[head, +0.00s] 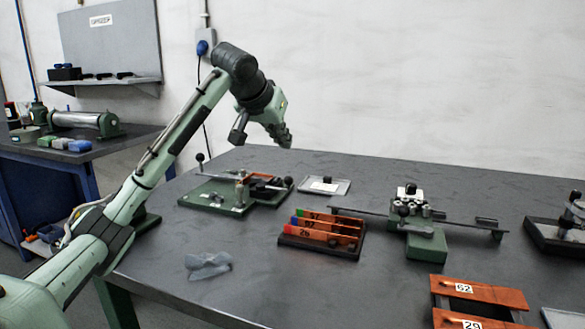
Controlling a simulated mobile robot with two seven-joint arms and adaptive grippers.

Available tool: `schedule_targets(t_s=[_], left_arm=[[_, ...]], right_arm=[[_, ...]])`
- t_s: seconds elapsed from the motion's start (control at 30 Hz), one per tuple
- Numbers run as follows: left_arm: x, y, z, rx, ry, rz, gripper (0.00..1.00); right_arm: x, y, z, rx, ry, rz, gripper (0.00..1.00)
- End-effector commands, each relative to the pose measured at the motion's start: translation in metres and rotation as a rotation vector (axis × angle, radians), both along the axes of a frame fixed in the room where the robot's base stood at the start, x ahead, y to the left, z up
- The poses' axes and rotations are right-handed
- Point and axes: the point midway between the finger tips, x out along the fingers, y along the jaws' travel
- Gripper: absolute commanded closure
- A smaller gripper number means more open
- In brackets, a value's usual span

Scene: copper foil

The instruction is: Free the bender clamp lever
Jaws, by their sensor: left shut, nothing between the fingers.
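My left arm reaches in from the left, and its gripper (286,141) is shut and empty, in the air above the back of the dark bench (300,285). Below it is a green-based device (215,200) with a long thin lever ending in a black knob (200,157). Further right, a second green-based device (425,245) carries a long dark bar (465,223) and a pale metal clamp block with black knobs (408,198). I cannot tell for certain which device is the bender or which part is its clamp lever. My right gripper is out of view.
A dark holder with numbered orange strips (325,233) stands mid-bench. A grey cloth (208,265) lies near the front edge. Orange plates (480,293) lie at front right, a dark tray (545,238) at the right edge. A small plate (323,187) lies at the back.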

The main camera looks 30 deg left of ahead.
Motion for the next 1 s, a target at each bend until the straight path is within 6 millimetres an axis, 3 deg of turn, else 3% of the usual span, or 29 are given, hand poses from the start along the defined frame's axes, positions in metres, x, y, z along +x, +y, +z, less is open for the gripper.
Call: schedule_targets(t_s=[0.33, 0.8, 1.0], left_arm=[[0.009, 0.002, -0.01, -0.001, 0.004, 0.001, 1.0], [0.072, 0.013, -0.069, -0.002, 0.004, 0.001, 1.0], [0.047, 0.01, -0.08, 0.003, 0.003, -0.001, 1.0]], right_arm=[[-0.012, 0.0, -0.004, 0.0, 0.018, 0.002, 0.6], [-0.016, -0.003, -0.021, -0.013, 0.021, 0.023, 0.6], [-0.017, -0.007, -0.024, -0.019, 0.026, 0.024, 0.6]])
